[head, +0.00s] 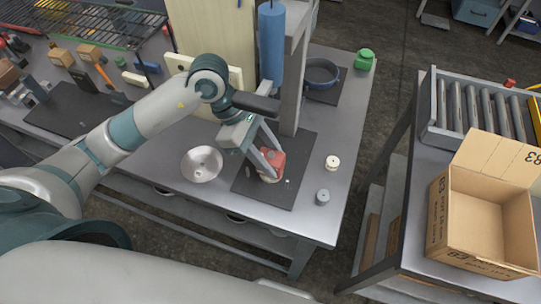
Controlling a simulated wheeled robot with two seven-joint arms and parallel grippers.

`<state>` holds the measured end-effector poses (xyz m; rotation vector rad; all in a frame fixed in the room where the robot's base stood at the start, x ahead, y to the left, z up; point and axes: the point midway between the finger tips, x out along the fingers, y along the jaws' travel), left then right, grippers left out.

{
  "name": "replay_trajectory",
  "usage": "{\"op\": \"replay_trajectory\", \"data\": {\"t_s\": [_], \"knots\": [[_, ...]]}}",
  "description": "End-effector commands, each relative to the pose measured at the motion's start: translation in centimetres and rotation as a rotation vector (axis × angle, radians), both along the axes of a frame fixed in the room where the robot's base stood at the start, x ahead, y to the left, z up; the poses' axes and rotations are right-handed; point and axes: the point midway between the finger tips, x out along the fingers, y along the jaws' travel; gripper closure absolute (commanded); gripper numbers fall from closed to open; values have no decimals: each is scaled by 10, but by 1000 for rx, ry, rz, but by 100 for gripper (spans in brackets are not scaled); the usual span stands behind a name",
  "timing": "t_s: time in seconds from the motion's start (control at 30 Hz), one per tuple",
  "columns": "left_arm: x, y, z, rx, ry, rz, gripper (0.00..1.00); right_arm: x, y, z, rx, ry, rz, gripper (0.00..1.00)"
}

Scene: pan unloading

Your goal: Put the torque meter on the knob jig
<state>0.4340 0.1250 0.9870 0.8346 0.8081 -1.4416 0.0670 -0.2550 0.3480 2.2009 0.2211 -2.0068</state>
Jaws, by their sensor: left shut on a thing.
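My left gripper (267,163) reaches down over the dark mat on the middle table and is shut on a small red block-like thing, which I take to be the torque meter (277,160). The gripper's fingers hide part of it. A pale piece (268,179) shows just under the red thing, low over the mat; I cannot tell whether it is the knob jig or part of the meter, or whether the two touch. My right gripper is not in view.
A shiny round dish (201,163) lies left of the mat (301,160). A cream cylinder (332,162) and a grey cylinder (322,198) stand to its right. A grey post (292,95) and blue cylinder (271,45) rise behind. An open carton (440,215) stands at right.

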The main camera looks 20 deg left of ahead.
Motion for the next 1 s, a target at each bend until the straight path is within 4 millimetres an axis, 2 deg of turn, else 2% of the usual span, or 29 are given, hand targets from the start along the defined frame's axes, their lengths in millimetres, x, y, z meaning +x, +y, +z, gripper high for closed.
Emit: {"op": "replay_trajectory", "data": {"t_s": [0.13,0.6,0.63,0.7,1.0], "knots": [[0,0,-9,-1,0,0,94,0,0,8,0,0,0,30],[0,0,-15,-1,-3,-1,94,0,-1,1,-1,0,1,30],[0,0,-14,0,-1,0,60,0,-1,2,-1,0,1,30],[0,0,-14,0,-1,0,46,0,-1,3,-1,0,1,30],[0,0,-13,0,-1,0,46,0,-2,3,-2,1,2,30]]}}
